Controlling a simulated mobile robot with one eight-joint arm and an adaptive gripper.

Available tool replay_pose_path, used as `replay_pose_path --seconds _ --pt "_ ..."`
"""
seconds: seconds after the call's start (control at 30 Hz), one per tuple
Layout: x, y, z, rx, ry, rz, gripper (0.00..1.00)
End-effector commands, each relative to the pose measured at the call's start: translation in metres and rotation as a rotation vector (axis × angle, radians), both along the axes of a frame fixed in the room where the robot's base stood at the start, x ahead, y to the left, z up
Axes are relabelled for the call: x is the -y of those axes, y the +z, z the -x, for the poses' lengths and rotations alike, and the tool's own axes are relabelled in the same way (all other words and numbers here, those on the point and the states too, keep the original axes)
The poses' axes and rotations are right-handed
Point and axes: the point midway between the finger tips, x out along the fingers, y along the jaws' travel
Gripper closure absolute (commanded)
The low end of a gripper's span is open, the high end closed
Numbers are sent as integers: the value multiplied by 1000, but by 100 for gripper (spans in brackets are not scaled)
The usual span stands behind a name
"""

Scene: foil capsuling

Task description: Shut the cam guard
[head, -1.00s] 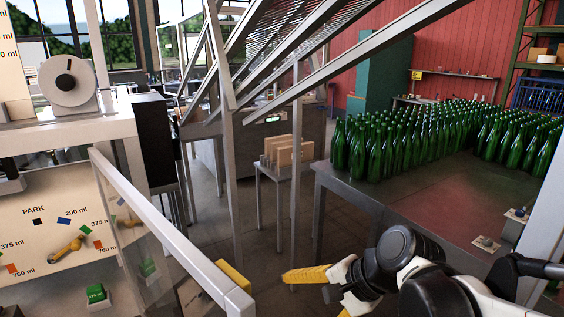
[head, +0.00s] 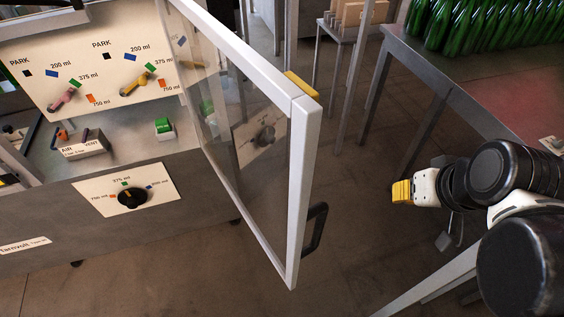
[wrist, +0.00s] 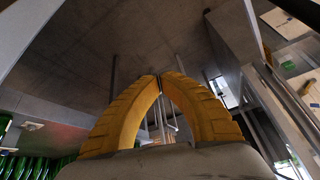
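The cam guard (head: 298,190) is a clear panel in a pale metal frame. It stands swung open, out from the machine's front towards me. Its black handle (head: 315,229) is on the free edge. My gripper (head: 402,191) is to the right of the guard in the head view, apart from the handle, with clear floor between them. In the wrist view its yellow fingers (wrist: 159,77) arch together and meet at the tips, with nothing seen between them.
The machine panel (head: 95,75) behind the guard carries coloured dials; a black selector knob (head: 132,197) is below. A metal table (head: 455,85) with green bottles stands at the back right. A small stand (head: 345,30) holds cartons. Floor between guard and gripper is clear.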

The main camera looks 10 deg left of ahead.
Motion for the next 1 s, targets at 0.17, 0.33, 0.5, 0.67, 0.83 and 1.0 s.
replay_pose_path --seconds 0.17,0.33,0.5,0.67,0.83,1.0 --pt "-70 42 -15 -144 328 -108 100" --pt "-124 61 -15 -214 626 -225 100" --pt "-152 68 -12 -230 800 -298 100" --pt "-161 62 -10 -231 845 -317 100" --pt "-175 40 -7 -232 846 -315 100" --pt "-198 10 -5 -232 845 -315 100"
